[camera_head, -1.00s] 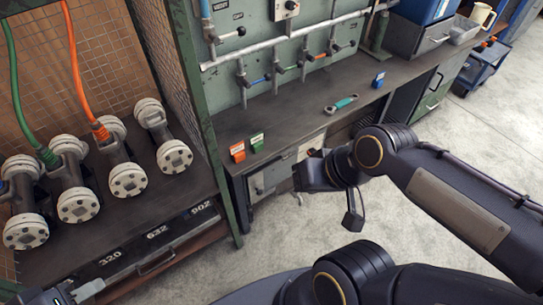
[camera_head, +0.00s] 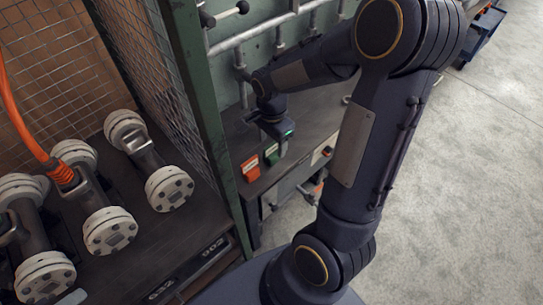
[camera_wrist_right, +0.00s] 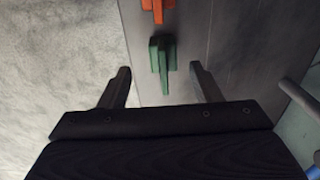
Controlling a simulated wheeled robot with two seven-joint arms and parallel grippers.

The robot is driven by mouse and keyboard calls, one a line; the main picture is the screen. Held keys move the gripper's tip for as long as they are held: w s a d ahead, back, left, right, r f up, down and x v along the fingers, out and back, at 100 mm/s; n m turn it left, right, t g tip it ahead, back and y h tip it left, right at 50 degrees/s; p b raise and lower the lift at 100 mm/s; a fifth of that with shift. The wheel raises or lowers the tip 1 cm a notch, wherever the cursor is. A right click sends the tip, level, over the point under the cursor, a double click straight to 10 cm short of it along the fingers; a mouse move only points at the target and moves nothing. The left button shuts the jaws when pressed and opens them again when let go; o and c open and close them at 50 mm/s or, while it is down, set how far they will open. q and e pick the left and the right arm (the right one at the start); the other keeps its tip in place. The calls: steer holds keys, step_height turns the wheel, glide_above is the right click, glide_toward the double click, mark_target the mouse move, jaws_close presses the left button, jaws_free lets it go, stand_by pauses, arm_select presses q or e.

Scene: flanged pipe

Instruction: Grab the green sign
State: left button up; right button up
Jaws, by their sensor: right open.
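The green sign (camera_head: 271,154) stands on the workbench near its front left corner, right of an orange sign. It also shows in the right wrist view (camera_wrist_right: 162,58), upper middle, between and ahead of the fingertips. My right gripper (camera_head: 274,132) is just above and beside the green sign in the head view. In the right wrist view my right gripper (camera_wrist_right: 162,78) is open, its two dark fingers apart and nothing between them. Only a pale piece at the bottom left edge of the head view may belong to my left gripper; its jaws cannot be made out.
The orange sign (camera_head: 250,168) stands close beside the green one. A green cage post (camera_head: 203,110) rises left of the bench. Flanged pipe pieces (camera_head: 109,230) lie on the rack shelf. Pipes (camera_head: 262,35) run along the wall behind. Open floor lies right.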

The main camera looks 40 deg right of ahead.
mark_target(272, 153)
steer(key=f, duration=0.3)
steer(key=f+b, duration=0.1)
steer(key=shift+w+d+f, duration=0.1)
steer(key=shift+w+f, duration=0.15)
steer(key=shift+f, duration=0.05)
steer(key=c, duration=1.1)
steer(key=shift+r, duration=0.1)
steer(key=shift+r, duration=0.1)
